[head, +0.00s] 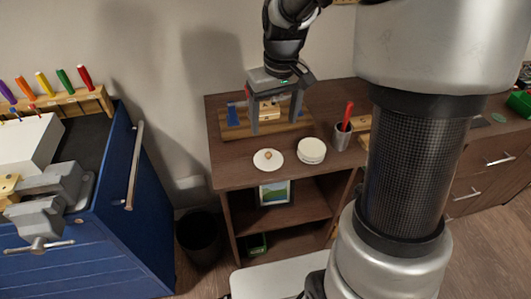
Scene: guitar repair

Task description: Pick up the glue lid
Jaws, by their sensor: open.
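A round white disc with a small tan knob on top, which looks like the glue lid (268,160), lies flat near the front edge of the brown wooden table. A round white container (312,151), perhaps the glue pot, stands just right of it. My gripper (276,126) points down above the table, behind and above the lid in the picture. Its two grey fingers are apart with nothing held between them. Its exact height over the table is hard to tell.
A wooden block rack with a blue item (232,114) stands behind my gripper. A grey cup (341,137) with a red-handled tool stands right of the container. A blue cabinet (105,215) with a vise is at left, and a dark bin (199,237) is on the floor.

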